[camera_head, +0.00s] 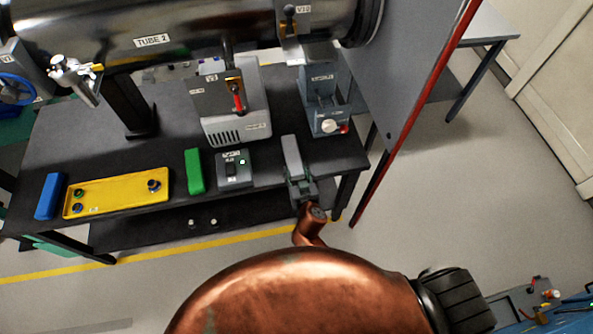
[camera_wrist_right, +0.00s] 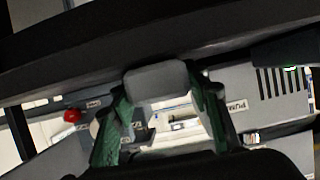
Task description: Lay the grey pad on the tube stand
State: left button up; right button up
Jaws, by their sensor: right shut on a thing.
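My right gripper (camera_head: 301,185) is shut on the grey pad (camera_head: 292,154), a narrow light-grey piece that points away from me over the front right part of the dark table-like stand (camera_head: 75,140) under the tube. In the right wrist view, the grey pad (camera_wrist_right: 155,80) shows between the green-sided fingers of my right gripper (camera_wrist_right: 160,105). I cannot tell whether the pad touches the stand top. My left gripper is not in view.
A yellow tray (camera_head: 117,184) with small round parts, a blue block (camera_head: 49,196), a green block (camera_head: 194,171) and a switch box (camera_head: 234,169) lie along the front. A grey pump unit (camera_head: 237,118) and a knobbed instrument (camera_head: 327,122) stand behind. A red-edged panel (camera_head: 420,100) borders the right.

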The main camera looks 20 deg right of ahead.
jog(key=o, duration=1.6)
jog(key=shift+f, duration=0.1)
jog(key=shift+s, duration=0.1)
jog(key=shift+r+p+v, duration=0.15)
jog(key=shift+p+v, duration=0.35)
jog(key=shift+v, duration=4.15)
jog(key=shift+r+p+v, duration=0.15)
jog(key=shift+p+v, duration=0.3)
jog(key=shift+v, duration=4.25)
